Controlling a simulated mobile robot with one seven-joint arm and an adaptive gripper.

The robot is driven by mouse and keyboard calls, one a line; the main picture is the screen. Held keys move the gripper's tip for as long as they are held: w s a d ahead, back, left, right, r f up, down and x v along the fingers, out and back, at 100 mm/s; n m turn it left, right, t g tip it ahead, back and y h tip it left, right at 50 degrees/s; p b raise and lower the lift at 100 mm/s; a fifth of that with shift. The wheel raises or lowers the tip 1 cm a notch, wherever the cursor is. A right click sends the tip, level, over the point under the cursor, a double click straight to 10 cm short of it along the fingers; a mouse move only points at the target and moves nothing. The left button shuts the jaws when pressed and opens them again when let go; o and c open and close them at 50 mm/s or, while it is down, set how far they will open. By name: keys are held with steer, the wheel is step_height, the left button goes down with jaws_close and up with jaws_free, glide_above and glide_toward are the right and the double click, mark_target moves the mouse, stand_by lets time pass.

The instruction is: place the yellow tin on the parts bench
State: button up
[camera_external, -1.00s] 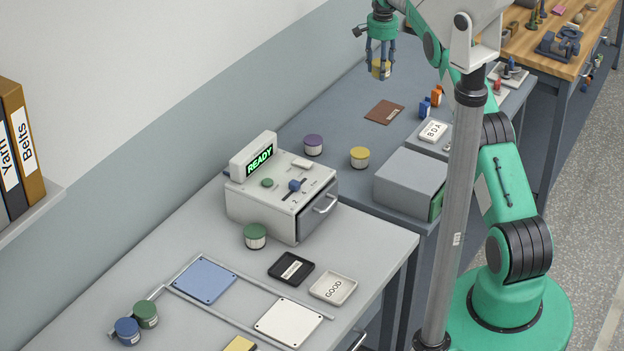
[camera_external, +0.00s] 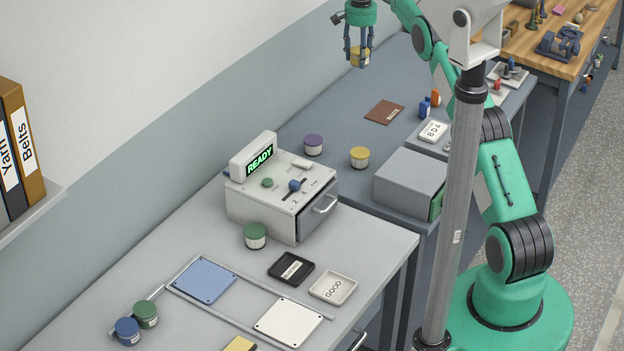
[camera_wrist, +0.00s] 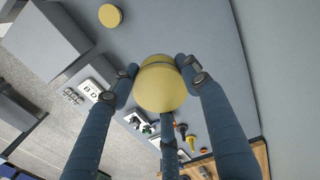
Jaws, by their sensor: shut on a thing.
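My gripper (camera_external: 357,52) is shut on a yellow tin (camera_external: 360,60), which hangs in the air above the far part of the blue-grey bench (camera_external: 345,105). In the wrist view the held tin (camera_wrist: 160,88) sits between my fingers, its yellow top facing the camera. A second yellow tin (camera_external: 360,157) stands on the blue-grey bench; it also shows in the wrist view (camera_wrist: 110,16). A wooden-topped bench (camera_external: 520,42) stands beyond. No label shows which one is the parts bench.
On the blue-grey bench are a purple-lidded tin (camera_external: 313,145), a brown pad (camera_external: 384,112), a grey box (camera_external: 411,180) and a B D A tray (camera_external: 434,132). The near light-grey bench holds a READY machine (camera_external: 280,190). The bench's back part by the wall is clear.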

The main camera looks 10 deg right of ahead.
steer(key=s+a+n+p, duration=0.15)
steer(key=s+a, duration=0.35)
steer(key=a, duration=0.7)
steer(key=s+a+n+p, duration=0.15)
steer(key=s+a, duration=0.45)
steer(key=a, duration=0.6)
steer(key=s+a+n+p, duration=0.1)
steer(key=s+a+n, duration=0.4)
steer(key=s+a, duration=1.2)
steer(key=s+a+n+p, duration=0.15)
steer(key=s+a, duration=0.35)
steer(key=s, duration=0.6)
steer(key=s+a+n+p, duration=0.15)
steer(key=s+a, duration=0.35)
steer(key=s, duration=0.5)
steer(key=s+a+n+p, duration=0.15)
steer(key=s+n, duration=0.35)
steer(key=s, duration=2)
steer(key=f, duration=1.3)
steer(key=s+f, duration=0.1)
steer(key=f, duration=0.5)
steer(key=shift+f, duration=0.4)
steer(key=p, duration=0.2)
glide_above(173, 309)
steer(key=shift+s+f, duration=0.1)
steer(key=shift+f, duration=0.65)
